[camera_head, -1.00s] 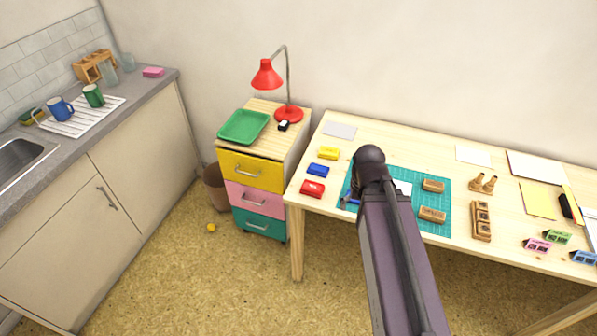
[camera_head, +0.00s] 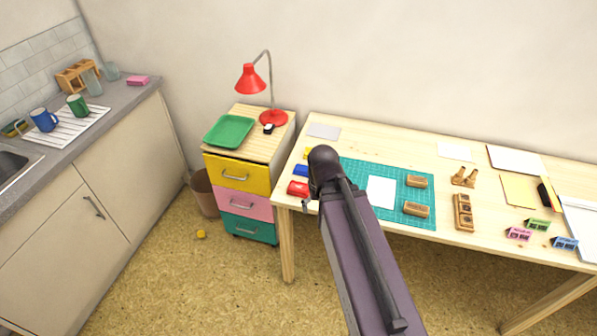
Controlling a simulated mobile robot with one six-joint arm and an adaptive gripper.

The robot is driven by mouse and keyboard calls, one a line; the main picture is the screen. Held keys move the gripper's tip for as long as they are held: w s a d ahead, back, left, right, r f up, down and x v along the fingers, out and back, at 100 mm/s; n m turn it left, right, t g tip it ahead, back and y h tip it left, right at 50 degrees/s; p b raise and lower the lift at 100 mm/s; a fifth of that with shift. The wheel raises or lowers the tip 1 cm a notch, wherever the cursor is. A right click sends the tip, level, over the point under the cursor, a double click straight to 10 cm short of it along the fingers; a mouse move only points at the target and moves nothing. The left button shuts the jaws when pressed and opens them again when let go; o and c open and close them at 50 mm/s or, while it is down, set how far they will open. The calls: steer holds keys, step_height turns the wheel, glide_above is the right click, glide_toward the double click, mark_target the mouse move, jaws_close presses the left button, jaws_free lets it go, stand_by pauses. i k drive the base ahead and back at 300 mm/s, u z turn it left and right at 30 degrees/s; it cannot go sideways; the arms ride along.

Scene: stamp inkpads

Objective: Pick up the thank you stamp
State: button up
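Two wooden block stamps lie on the teal cutting mat (camera_head: 368,166) on the table: a back stamp (camera_head: 416,181) and a front stamp (camera_head: 416,210). Their lettering is too small to read, so I cannot tell which says thank you. A sheet of white paper (camera_head: 381,191) lies on the mat to their left. My arm reaches up from the bottom of the view to the table's left end. Only a small part of my gripper (camera_head: 308,205) shows beside the red inkpad (camera_head: 297,188); its fingers are mostly hidden, and the stamps stand well to its right.
A blue inkpad (camera_head: 301,170) and a partly hidden yellow inkpad (camera_head: 308,153) lie behind the red one. A wooden holder (camera_head: 463,213) and wooden pegs (camera_head: 464,178) stand right of the mat. A drawer unit (camera_head: 240,176) with a red lamp (camera_head: 250,77) stands left.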

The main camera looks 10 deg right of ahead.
mark_target(414, 181)
steer(key=u, duration=0.15)
steer(key=k, duration=0.55)
steer(key=z, duration=0.95)
steer(key=i, duration=0.4)
steer(key=z, duration=0.05)
